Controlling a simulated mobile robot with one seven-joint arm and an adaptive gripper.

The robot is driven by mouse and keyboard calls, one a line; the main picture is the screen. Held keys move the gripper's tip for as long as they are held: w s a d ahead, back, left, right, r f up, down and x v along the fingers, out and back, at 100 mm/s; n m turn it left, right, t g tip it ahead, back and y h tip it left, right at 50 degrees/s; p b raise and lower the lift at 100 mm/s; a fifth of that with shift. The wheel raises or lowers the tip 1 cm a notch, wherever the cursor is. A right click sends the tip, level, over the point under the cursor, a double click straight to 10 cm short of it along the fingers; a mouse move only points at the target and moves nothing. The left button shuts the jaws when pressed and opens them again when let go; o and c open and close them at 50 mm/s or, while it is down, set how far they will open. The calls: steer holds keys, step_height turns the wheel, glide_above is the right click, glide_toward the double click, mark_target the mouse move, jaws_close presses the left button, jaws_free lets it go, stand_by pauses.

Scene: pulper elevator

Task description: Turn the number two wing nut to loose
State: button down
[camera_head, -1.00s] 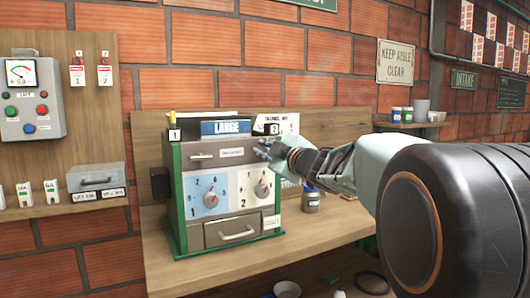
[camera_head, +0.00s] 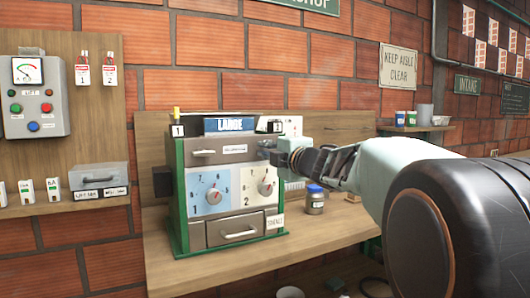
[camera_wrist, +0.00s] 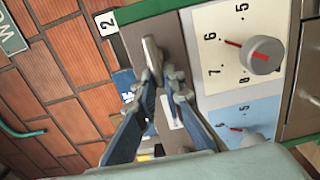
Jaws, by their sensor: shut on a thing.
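The number two wing nut is a grey metal wing (camera_wrist: 151,52) on the brown upper panel in the wrist view, near a white tag marked 2 (camera_wrist: 106,24). My gripper (camera_wrist: 162,80) has its blue-grey fingers closed together at the lower end of the wing, and the fingertips hide part of it. In the head view my gripper (camera_head: 272,155) is at the upper right front of the green and grey machine (camera_head: 180,205), below its number 2 tag (camera_head: 270,126). The nut is hidden there by my gripper.
Below the gripper are a white dial (camera_head: 265,187) and a blue dial (camera_head: 213,196). A drawer with a handle (camera_head: 238,234) is under them. A small jar with a blue lid (camera_head: 315,201) stands on the wooden bench (camera_head: 330,232) to the right of the machine.

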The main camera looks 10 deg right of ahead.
stand_by(0.4)
steer(key=c, duration=2)
jaws_free()
steer(key=shift+v, duration=3.8)
